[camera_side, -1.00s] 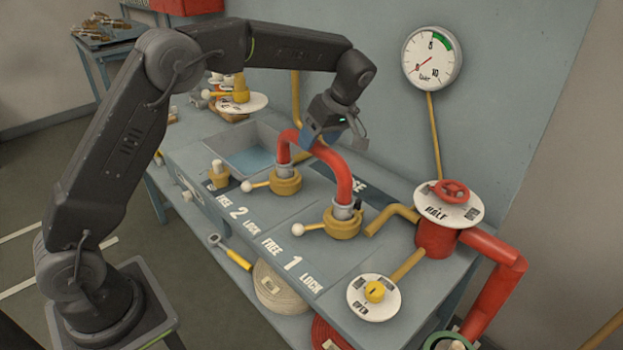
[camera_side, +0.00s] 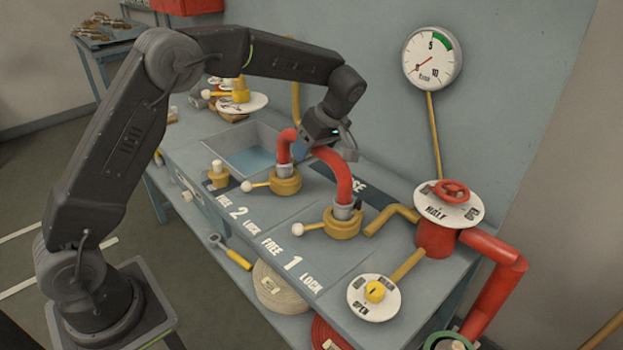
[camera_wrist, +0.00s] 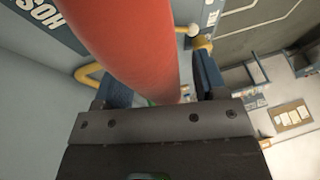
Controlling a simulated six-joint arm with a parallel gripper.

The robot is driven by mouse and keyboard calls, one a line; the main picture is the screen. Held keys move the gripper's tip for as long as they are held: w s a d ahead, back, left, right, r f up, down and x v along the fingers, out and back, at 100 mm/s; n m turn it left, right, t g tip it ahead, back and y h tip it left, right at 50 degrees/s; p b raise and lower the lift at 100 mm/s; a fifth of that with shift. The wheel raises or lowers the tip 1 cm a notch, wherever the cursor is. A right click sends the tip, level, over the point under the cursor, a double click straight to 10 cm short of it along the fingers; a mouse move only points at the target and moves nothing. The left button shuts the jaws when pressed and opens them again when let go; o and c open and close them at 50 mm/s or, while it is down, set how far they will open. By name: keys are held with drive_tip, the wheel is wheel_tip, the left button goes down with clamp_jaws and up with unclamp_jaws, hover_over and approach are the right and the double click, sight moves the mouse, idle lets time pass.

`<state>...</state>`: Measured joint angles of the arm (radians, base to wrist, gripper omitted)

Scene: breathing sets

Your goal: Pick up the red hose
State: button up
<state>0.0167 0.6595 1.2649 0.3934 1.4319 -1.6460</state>
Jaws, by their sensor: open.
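The red hose (camera_side: 341,172) is a thick arch on the bench. Its two ends sit in grey collars on yellow fittings, one at position 2 (camera_side: 285,181) and one at position 1 (camera_side: 342,220). Each fitting has a white-knobbed lever pointing left. My gripper (camera_side: 309,150) is open at the top of the arch. In the wrist view the hose (camera_wrist: 130,45) runs between my two blue fingers (camera_wrist: 160,85), with a gap visible on the right side. Whether either finger touches the hose cannot be told.
To the right stand a red valve with a handwheel (camera_side: 451,191), a red pipe (camera_side: 493,285) and yellow pipes. A white dial with a yellow knob (camera_side: 374,297) is at the front. A gauge (camera_side: 432,58) hangs on the wall. A basin (camera_side: 243,153) lies behind left.

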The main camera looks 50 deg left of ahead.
drive_tip(key=shift+c, duration=0.5)
clamp_jaws()
idle(0.4)
